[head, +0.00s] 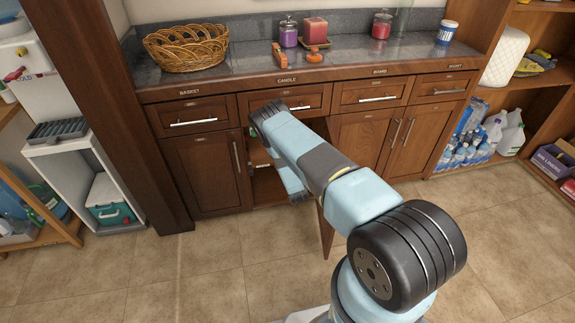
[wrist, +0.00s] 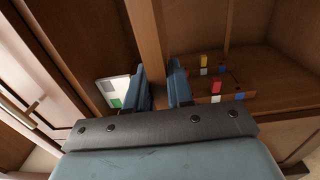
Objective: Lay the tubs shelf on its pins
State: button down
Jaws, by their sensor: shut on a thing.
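My gripper (wrist: 162,78) is shut on the edge of a wooden board (wrist: 147,38), which runs up between its two dark fingers in the wrist view. The board looks like the tubs shelf, but most of it is hidden. In the head view my arm reaches down to the open cabinet (head: 268,184) under the candle drawer, and the fingers are hidden there. Small yellow, red, white and blue pieces (wrist: 216,87) show on wood right of the fingers; I cannot tell whether they mark pins. The pins themselves are not clear.
An open cabinet door (head: 326,236) stands out towards me, just right of the opening. A white card or box with a green patch (wrist: 116,92) is left of the fingers. The countertop (head: 240,73) holds a basket (head: 186,48) and candles. The tiled floor in front is clear.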

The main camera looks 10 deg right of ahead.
jog(key=shift+w+d, duration=0.2)
jog(key=shift+w, duration=1.9)
jog(key=shift+w+d, duration=0.2)
jog(key=shift+w, duration=1.95)
jog(key=shift+w+d, duration=0.2)
jog(key=shift+w, duration=1.9)
notch_tip(320, 180, down, 9)
jog(key=c, duration=0.9)
grip_release()
jog(key=shift+s+f, duration=0.1)
jog(key=shift+s, duration=0.05)
jog(key=s, duration=1.3)
jog(key=shift+s, duration=0.25)
jog(key=shift+f, duration=0.1)
